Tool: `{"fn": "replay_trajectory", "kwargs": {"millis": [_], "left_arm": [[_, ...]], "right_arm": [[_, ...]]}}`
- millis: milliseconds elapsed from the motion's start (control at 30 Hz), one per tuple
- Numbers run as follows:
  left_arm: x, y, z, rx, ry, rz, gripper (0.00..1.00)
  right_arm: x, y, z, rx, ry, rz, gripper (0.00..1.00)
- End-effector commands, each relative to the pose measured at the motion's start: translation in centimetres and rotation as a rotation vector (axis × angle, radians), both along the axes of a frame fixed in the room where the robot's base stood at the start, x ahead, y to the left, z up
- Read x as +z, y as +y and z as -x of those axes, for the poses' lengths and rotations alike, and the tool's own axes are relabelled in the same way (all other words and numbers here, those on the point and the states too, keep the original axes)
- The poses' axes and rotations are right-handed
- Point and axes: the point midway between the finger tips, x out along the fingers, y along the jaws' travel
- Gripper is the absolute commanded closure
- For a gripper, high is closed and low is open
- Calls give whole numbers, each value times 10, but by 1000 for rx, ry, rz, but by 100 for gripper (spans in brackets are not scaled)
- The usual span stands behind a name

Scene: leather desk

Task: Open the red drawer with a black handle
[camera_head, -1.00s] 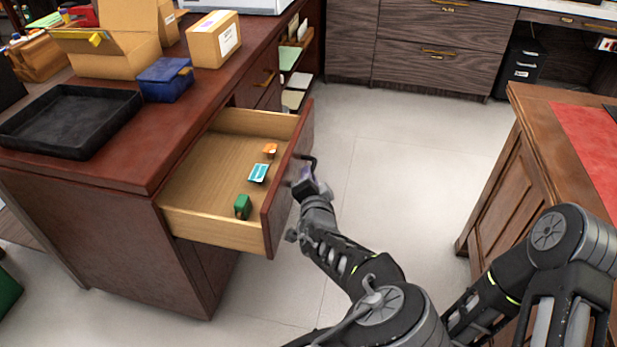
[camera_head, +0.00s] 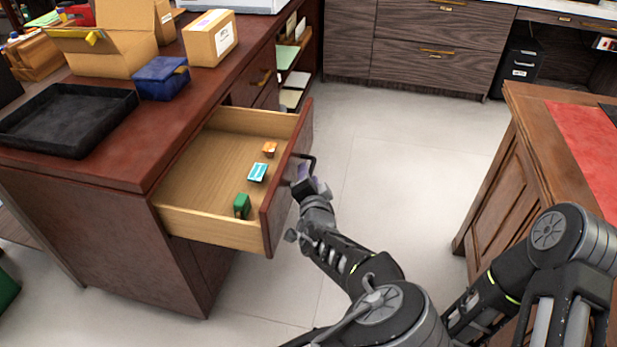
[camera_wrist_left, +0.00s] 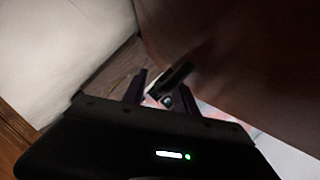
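The red-brown drawer (camera_head: 274,205) stands pulled well out of the desk in the head view, its pale wooden inside showing. Its black handle (camera_head: 312,159) is on the front panel. My left gripper (camera_head: 306,186) is at the handle, beside the drawer front. In the left wrist view, the two fingers of my left gripper (camera_wrist_left: 163,94) stand apart, with the dark handle (camera_wrist_left: 172,79) between or just ahead of them. Contact with the handle cannot be made out. Inside the drawer lie an orange item (camera_head: 269,149), a teal-and-white item (camera_head: 257,172) and a green item (camera_head: 242,206). My right gripper is out of view.
The desk top (camera_head: 135,165) holds a black tray (camera_head: 62,118), a blue box (camera_head: 163,80) and cardboard boxes (camera_head: 211,38). A wooden cabinet (camera_head: 497,210) stands at the right. The floor (camera_head: 385,165) between is clear.

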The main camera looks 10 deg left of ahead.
Motion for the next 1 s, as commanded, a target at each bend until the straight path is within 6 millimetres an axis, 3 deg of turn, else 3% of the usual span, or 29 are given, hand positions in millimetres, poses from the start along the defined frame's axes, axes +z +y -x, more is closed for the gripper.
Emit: {"fn": "replay_trajectory", "kwargs": {"millis": [267, 633, 1000], "left_arm": [[5, -5, 15, -3, -1, 0, 66], [17, -18, 68, -1, 0, 0, 66], [17, -19, 74, 1, 1, 0, 66]], "right_arm": [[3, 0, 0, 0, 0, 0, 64], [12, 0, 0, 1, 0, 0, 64], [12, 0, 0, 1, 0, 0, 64]]}}
